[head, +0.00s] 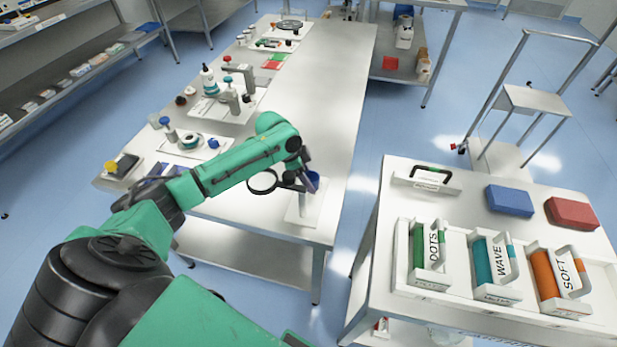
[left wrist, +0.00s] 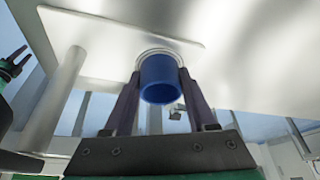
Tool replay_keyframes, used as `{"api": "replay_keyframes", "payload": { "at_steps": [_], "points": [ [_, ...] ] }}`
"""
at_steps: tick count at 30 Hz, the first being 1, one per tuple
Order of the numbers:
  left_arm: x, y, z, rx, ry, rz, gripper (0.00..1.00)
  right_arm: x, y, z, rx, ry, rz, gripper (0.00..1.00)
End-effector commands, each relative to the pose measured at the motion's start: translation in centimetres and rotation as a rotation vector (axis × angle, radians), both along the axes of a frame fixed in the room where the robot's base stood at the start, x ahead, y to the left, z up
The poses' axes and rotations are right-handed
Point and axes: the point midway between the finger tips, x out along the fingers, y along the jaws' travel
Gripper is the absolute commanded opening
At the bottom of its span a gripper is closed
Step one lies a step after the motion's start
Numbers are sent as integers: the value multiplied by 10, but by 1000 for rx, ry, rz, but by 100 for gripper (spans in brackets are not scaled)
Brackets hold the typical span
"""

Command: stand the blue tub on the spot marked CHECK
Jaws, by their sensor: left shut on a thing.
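My left gripper (head: 308,182) is shut on the blue tub (head: 314,178) near the front end of the long white table. The left wrist view shows the tub (left wrist: 159,80) between the two dark fingers (left wrist: 156,100), with a pale rim at its far end. My gripper and arm hide part of the tub in the head view. A white plate (head: 301,218) lies just below the gripper. I cannot make out a CHECK label. My right gripper (left wrist: 16,60) shows small at the left edge of the left wrist view, its fingers apart.
Trays with bottles and tools line the table's left side. A cart (head: 372,258) at right holds labelled rolls and a blue (head: 510,201) and a red block (head: 572,213). The table's right strip is clear.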

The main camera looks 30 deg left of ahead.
Motion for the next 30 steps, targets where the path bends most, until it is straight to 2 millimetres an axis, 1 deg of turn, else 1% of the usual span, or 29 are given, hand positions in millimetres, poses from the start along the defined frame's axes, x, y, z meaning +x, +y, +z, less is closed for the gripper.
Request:
{"api": "replay_keyframes", "payload": {
  "at_steps": [6, 9, 10, 11, 12, 20, 23, 26, 30],
  "points": [
    [0, 0, 0, 0, -1, 0, 0, 0, 0, 0, 0, 0, 0, 50],
    [0, 0, -3, 0, 0, 1, 0, 0, 1, -1, 1, 0, 1, 50],
    [0, 0, -3, 0, 0, 1, 68, 0, 1, -1, 1, 0, 1, 50],
    [0, 0, -3, 0, 0, 1, 80, 0, 1, -1, 2, 0, 1, 50],
    [0, 0, -3, 0, 0, 1, 87, 0, 2, -1, 3, 1, 1, 50],
    [0, 0, -2, 0, 0, 0, 87, 0, 7, -1, 10, 0, 2, 50],
    [0, 1, 4, 1, -2, 0, 87, 0, 7, -1, 10, 0, 2, 50],
    [-3, 7, 19, 1, -3, 1, 87, 0, 7, -2, 10, 0, 3, 50],
    [-12, 20, 54, 4, -5, 0, 87, 0, 7, -5, 9, 0, 3, 50]
  ]
}}
